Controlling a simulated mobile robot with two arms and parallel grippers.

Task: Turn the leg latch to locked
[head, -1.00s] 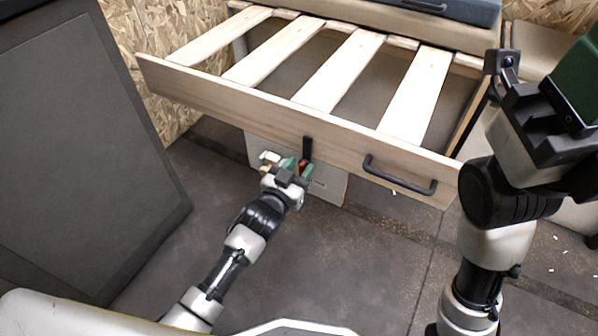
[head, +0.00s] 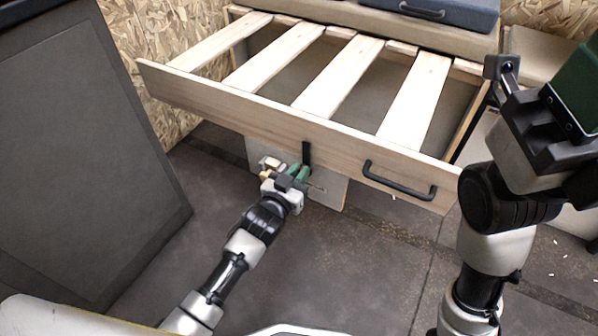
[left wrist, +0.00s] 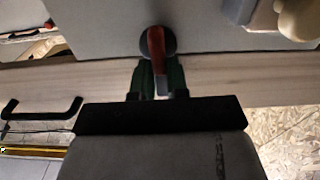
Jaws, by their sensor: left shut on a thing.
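The leg latch (left wrist: 157,42) shows in the left wrist view as a red lever on a round dark base, mounted on a pale panel. Its lever points down in that view, and its grey end lies between my green fingers. My left gripper (left wrist: 160,78) is shut on this lever. In the head view my left gripper (head: 298,173) is at the leg panel (head: 328,188) below the bed's front board, and its fingers hide the red lever. A black upright bar (head: 307,152) stands just above the fingers. My right gripper (head: 575,90) is partly cut off at the right edge.
The pull-out bed frame (head: 220,103) has bare wooden slats and a black handle (head: 400,182) on its front board. A large dark panel (head: 75,150) stands at the left. The floor before the bed is open around my left arm.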

